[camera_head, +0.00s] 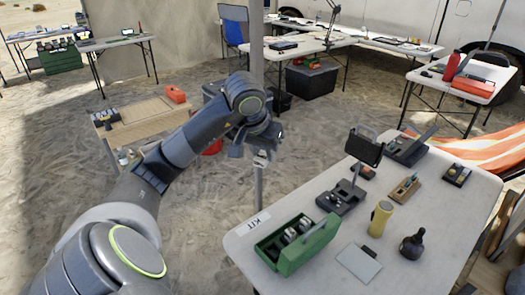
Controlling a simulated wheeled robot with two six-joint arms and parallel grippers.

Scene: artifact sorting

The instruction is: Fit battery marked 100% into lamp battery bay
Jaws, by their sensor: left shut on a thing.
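My left gripper (262,148) hangs in the air, left of the near white table's far-left edge. It is shut on a small pale object (261,161), probably a battery; no marking on it is readable. The lamp has a dark rectangular head (363,147) on a thin upright post. Its dark base (342,197) stands on the table to the right of my gripper, with recesses in its top. I cannot tell whether the bay holds anything. My right gripper is out of view.
On the near table (425,262) are an open green case (308,246) with pale items, a yellow cylinder (380,218), a dark bottle (412,246), a flat grey pad (358,263) and small trays (403,190). A pole rises beside my gripper.

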